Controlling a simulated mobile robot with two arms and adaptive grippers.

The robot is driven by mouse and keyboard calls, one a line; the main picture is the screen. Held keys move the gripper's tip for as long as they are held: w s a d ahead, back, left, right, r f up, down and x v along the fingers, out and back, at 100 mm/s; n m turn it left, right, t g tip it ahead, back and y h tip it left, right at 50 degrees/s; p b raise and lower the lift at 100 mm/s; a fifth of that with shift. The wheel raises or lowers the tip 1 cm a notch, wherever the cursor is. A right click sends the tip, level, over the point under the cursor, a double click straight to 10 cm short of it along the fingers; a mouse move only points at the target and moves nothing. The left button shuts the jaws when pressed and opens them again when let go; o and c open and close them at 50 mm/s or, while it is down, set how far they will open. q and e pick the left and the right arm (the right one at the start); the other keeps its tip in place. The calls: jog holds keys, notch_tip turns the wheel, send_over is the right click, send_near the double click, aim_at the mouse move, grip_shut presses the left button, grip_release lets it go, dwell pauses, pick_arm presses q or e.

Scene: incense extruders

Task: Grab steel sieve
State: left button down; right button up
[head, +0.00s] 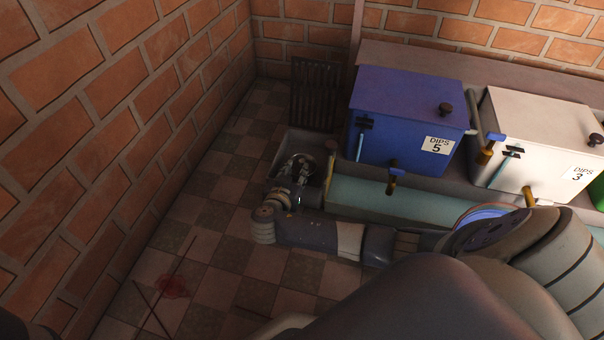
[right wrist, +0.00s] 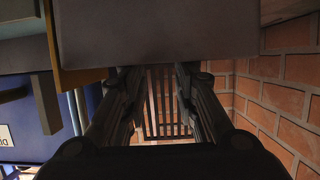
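A dark slatted grate (head: 317,93) stands upright against the brick wall in the back corner, left of the blue box. It is the only sieve-like thing I see; I cannot confirm that it is the steel sieve. My right gripper (head: 303,168) is over the grey basin, in front of and below the grate, apart from it. In the right wrist view, the fingers (right wrist: 160,78) are spread with nothing held between them. The grate (right wrist: 168,108) shows beyond the gap. A grey slab covers the fingertips partly. My left gripper is not in view.
The grey basin (head: 283,142) borders the blue box (head: 408,115) labelled DIPS 5. A white box (head: 540,140) stands farther right. Taps and a pale blue trough (head: 360,196) run along the front. The checkered floor (head: 215,225) is open on the left, beside the brick wall.

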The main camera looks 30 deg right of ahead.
aim_at(301, 162)
jog(key=b+x, duration=0.3)
jog(key=x, duration=0.2)
jog(key=shift+w+d+f+b, duration=0.2)
jog(key=shift+w+f+b, duration=0.05)
jog(key=shift+b, duration=0.05)
jog(key=shift+w+d, duration=0.25)
jog(key=shift+d, duration=0.05)
grip_shut()
